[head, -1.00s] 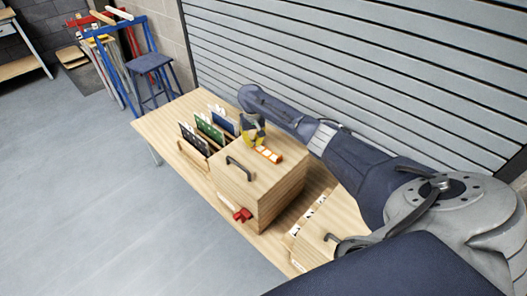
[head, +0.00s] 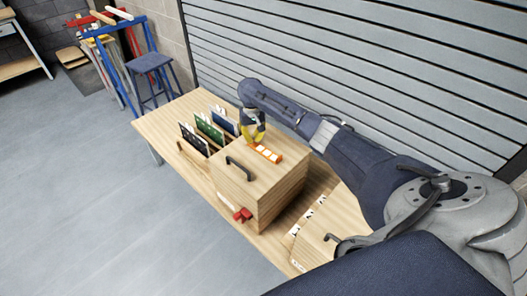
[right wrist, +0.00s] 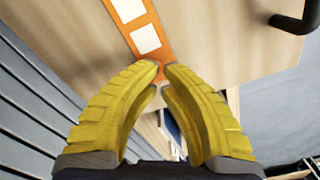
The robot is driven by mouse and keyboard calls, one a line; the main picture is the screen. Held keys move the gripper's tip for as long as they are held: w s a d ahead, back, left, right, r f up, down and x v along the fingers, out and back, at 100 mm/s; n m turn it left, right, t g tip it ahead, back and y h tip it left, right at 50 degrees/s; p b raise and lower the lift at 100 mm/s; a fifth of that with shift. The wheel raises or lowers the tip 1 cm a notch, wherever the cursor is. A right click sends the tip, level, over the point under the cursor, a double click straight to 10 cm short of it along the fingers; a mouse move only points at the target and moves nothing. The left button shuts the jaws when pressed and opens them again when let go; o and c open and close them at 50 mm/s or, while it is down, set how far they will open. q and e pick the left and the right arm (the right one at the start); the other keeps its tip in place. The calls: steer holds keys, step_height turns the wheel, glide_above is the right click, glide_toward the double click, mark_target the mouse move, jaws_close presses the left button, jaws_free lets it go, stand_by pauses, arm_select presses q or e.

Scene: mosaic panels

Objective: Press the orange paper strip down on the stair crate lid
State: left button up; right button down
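The orange paper strip (head: 265,153) with white squares lies on the top of the wooden stair crate lid (head: 262,178). In the right wrist view the strip (right wrist: 140,27) runs from the top edge down to my fingertips. My right gripper (head: 250,141) has yellow fingers and points down at the strip's far left end. In the wrist view its fingertips (right wrist: 161,70) are nearly together over the strip's end, with a sliver of orange between them. I cannot tell whether they touch the strip. My left gripper is not in view.
A black handle (head: 240,168) stands on the crate. A red part (head: 243,214) is at its front. Upright panels, green (head: 209,128) and blue (head: 224,122), stand in slots left of the crate. A blue stool (head: 150,64) is behind the table. Bare table (head: 158,122) shows at the left.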

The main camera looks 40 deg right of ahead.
steer(key=shift+r, duration=2.6)
